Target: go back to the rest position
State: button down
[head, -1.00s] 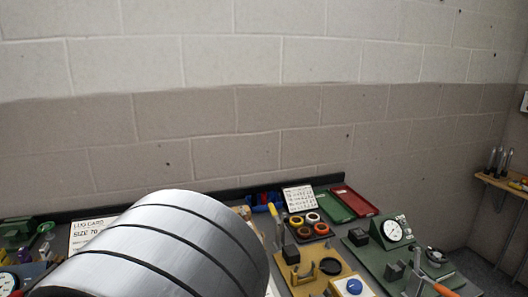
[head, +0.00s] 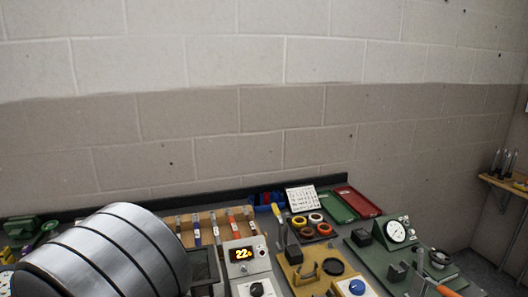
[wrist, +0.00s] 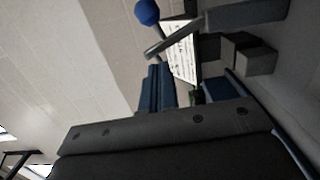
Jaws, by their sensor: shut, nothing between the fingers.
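My gripper (wrist: 158,72) shows in the wrist view as dark fingers standing close together above a broad dark block with bolts. It is shut and I see nothing held in it. A white printed card (wrist: 181,52) and a lever with a blue ball knob (wrist: 147,12) appear beyond the fingers. In the head view my grey banded arm link fills the lower left, and my gripper is not visible there.
The bench holds a wooden rack of tools (head: 215,228), a meter reading 22 and a cut-off digit (head: 245,256), coloured rings in a tray (head: 308,226), green (head: 335,206) and red (head: 358,202) trays, and a dial gauge fixture (head: 396,232). A wall stands behind.

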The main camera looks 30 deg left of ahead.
jog(key=a+f+n, duration=0.3)
jog(key=a+n, duration=0.1)
jog(key=n, duration=0.2)
jog(key=v, duration=1)
jog(key=shift+s+d+f+y, duration=0.25)
jog(key=shift+y, duration=0.05)
